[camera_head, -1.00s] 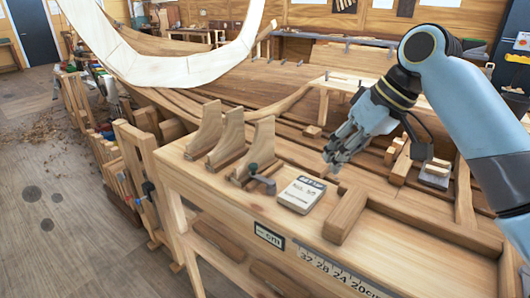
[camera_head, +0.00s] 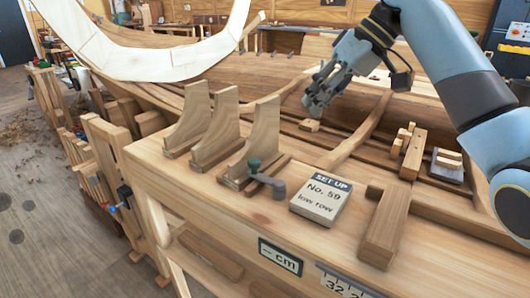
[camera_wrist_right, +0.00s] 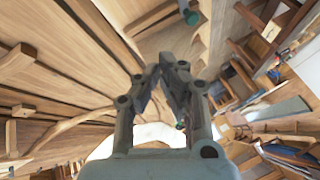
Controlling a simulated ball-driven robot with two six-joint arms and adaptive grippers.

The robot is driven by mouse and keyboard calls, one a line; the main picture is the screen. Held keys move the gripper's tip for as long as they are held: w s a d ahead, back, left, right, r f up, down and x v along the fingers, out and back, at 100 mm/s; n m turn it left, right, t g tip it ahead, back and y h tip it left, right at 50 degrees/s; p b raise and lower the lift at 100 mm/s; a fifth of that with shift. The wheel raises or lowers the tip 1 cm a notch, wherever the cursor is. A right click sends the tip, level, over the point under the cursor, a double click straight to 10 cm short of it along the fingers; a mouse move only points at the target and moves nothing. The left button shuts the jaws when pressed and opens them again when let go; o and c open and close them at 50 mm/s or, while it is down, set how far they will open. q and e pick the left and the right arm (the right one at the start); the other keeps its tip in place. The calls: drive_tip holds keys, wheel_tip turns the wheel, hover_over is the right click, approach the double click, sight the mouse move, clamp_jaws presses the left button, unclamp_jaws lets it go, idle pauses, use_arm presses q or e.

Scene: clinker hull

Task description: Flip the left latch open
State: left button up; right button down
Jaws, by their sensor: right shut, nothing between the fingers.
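A small grey lever with a dark green knob (camera_head: 266,180) sits on the wooden bench beside the foot of the rightmost upright bracket; it is the only latch-like part I make out, and I cannot tell whether it is the left latch. My right gripper (camera_head: 314,106) is above the planks behind the bench, farther back than the lever and to its right, apart from it. Its fingers are closed with nothing between them. In the right wrist view the fingertips (camera_wrist_right: 175,66) nearly meet, and a green knob (camera_wrist_right: 191,17) shows beyond them near the top edge. My left gripper is not in view.
Three upright wooden brackets (camera_head: 215,120) stand in a row on the bench. A set-up card block (camera_head: 320,199) reading "No. 59 low row" lies right of the lever. A wooden bar (camera_head: 384,228) and small blocks (camera_head: 413,152) lie farther right. A white curved frame (camera_head: 150,62) hangs behind.

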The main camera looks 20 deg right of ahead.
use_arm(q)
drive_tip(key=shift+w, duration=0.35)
use_arm(e)
drive_tip(key=p+x, duration=0.1)
drive_tip(key=x, duration=0.9)
drive_tip(key=shift+a, duration=0.15)
drive_tip(key=a, duration=0.1)
drive_tip(key=a+p, duration=0.1)
drive_tip(key=a, duration=0.1)
drive_tip(key=shift+s+f, duration=0.2)
drive_tip(key=shift+s, duration=0.2)
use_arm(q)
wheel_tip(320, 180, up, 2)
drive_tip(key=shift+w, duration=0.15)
use_arm(e)
drive_tip(key=shift+a+f, duration=0.15)
drive_tip(key=shift+a, duration=0.15)
